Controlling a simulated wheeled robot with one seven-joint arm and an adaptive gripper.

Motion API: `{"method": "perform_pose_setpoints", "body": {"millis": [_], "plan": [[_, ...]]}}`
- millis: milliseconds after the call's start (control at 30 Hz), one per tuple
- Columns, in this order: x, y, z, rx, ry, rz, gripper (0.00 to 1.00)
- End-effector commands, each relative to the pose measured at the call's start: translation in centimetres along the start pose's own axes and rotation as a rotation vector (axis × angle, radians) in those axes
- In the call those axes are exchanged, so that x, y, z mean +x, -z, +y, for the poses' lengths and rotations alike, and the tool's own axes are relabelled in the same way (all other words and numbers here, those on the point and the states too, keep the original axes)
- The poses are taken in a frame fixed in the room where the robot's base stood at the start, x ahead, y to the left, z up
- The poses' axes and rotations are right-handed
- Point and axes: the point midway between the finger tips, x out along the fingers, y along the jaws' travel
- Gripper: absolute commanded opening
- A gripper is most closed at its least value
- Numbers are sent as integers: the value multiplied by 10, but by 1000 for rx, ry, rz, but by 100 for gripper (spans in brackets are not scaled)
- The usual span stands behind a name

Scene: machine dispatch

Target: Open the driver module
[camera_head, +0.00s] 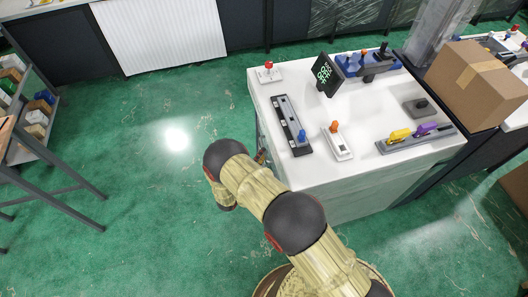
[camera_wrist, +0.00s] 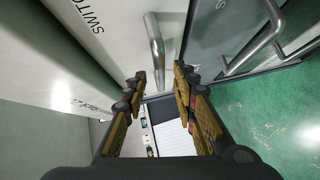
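In the wrist view my gripper (camera_wrist: 158,76) is open, with one dark and tan finger on each side. A silver bar handle (camera_wrist: 155,42) on a white panel (camera_wrist: 115,25) lettered "SWITC…" shows in the gap between the fingertips. I see no clear grip on it, and its depth relative to the tips is hard to tell. A second silver handle (camera_wrist: 255,47) is on a grey door (camera_wrist: 215,30) to the right. I read no "driver" label. In the head view my gripper is mostly hidden by my arm, near the workbench's left side.
The white workbench (camera_head: 300,172) holds a red-button box (camera_head: 268,73), a black display (camera_head: 326,75), a blue-lever unit (camera_head: 292,125) and an orange-lever unit (camera_head: 337,142). A cardboard box (camera_head: 480,82) is at right. A shelf rack (camera_head: 35,125) is at left. Green floor between is clear.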

Motion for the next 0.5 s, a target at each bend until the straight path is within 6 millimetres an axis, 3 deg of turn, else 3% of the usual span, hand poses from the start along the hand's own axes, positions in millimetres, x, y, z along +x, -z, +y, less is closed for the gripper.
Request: {"method": "perform_pose_setpoints", "body": {"millis": [200,500], "plan": [[28,0,-1,3,0,0,28],[36,0,0,1,2,1,28]]}}
